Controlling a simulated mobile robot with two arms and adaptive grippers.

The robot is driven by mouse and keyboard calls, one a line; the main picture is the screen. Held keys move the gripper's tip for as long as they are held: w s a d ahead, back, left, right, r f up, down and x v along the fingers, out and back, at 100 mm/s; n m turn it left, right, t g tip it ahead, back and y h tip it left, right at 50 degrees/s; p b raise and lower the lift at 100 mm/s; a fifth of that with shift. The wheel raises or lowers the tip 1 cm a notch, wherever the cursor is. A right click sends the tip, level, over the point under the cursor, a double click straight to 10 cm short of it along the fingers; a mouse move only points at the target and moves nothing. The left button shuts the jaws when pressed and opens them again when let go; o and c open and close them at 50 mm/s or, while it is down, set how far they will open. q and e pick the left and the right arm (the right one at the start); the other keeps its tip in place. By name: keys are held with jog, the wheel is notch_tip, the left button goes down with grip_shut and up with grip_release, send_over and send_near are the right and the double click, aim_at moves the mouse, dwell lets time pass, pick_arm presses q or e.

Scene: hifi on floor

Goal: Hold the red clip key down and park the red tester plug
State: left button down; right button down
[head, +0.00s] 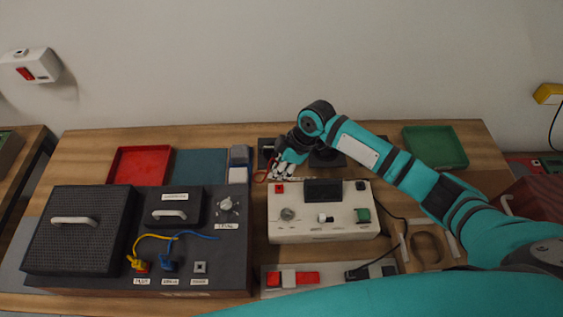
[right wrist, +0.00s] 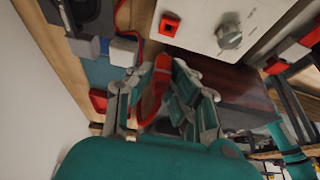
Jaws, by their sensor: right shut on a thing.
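My right gripper (head: 277,176) is behind the cream tester box (head: 325,236), low over the table. In the right wrist view its fingers (right wrist: 158,88) are closed around a slim red piece, which looks like the red tester plug (right wrist: 156,88); the fingers hide part of it. A red lead (head: 260,177) shows beside the gripper in the head view. My left gripper is out of view.
A red tray (head: 140,165) and a green tray (head: 436,147) lie at the back. A teal arm section of mine crosses the front edge.

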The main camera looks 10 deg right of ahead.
jog(key=shift+s+f+b, duration=0.15)
jog(key=shift+f+b, duration=0.75)
jog(key=shift+f, duration=0.05)
jog(key=shift+f+b, duration=1.25)
jog(key=shift+f, duration=0.1)
jog(key=shift+p, duration=0.3)
jog(key=shift+f+b, duration=0.6)
jog(key=shift+f, duration=0.35)
dwell(0.6)
